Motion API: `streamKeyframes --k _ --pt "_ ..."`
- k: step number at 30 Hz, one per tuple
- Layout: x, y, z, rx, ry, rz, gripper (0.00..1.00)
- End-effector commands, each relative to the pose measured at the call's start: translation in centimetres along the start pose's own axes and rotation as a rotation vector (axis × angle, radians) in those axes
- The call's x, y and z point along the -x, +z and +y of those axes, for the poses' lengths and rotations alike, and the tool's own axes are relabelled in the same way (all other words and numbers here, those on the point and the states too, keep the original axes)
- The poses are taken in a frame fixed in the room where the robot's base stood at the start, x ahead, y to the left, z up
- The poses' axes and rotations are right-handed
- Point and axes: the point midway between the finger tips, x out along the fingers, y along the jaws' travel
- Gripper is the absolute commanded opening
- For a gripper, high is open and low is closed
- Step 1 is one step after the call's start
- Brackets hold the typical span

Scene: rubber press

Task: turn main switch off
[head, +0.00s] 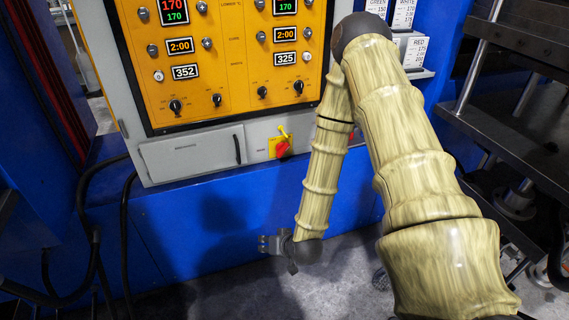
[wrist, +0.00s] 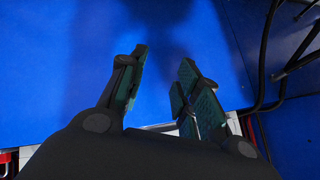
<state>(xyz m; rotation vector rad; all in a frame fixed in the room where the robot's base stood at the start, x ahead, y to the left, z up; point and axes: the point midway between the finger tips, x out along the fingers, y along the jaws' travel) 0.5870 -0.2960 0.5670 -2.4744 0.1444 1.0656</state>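The main switch (head: 282,147) is a red rotary handle on a yellow plate, with a yellow piece sticking up above it. It sits on the lower front of the grey control cabinet, right of a small door. I cannot make it out in the wrist view. My gripper (head: 264,243) is below the switch and slightly left of it, in front of the blue base and apart from the switch. In the wrist view its two fingers (wrist: 164,64) are spread, with nothing held between them, facing a blue surface.
The orange panel (head: 233,122) with knobs and lit displays is above the switch. The grey door (head: 190,150) has a black handle on its right edge. Black cables (head: 125,220) hang at left. Dark metal shelving (head: 510,100) stands at right. Space before the blue base (head: 180,225) looks clear.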

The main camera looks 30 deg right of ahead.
Motion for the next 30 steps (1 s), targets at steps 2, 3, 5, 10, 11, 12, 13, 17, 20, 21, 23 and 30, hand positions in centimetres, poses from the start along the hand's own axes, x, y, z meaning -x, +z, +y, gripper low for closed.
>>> streamKeyframes --k 2,3,5,10,11,12,13,17,20,21,23,30 --pt "-1.6 -2.7 0.8 -0.046 -0.026 0.093 0.33" --pt "-2.0 -4.2 1.0 -0.066 -0.04 0.139 0.33" --pt "-2.5 -6.5 1.5 -0.098 -0.06 0.208 0.33" --pt "-3.0 -12.7 3.3 -0.188 -0.114 0.401 0.33" --pt "-3.0 -13.8 3.7 -0.203 -0.123 0.436 0.33" --pt "-2.9 -15.2 4.2 -0.223 -0.136 0.481 0.33" --pt "-2.8 -16.1 4.7 -0.239 -0.144 0.515 0.33" --pt "-2.1 -19.9 6.5 -0.301 -0.178 0.648 0.33" --pt "-1.4 -22.0 7.8 -0.336 -0.199 0.728 0.33" --pt "-1.1 -22.7 8.2 -0.348 -0.205 0.754 0.33" --pt "-0.8 -23.5 8.7 -0.361 -0.212 0.783 0.33" --pt "-0.5 -25.0 9.3 -0.379 -0.223 0.828 0.33"
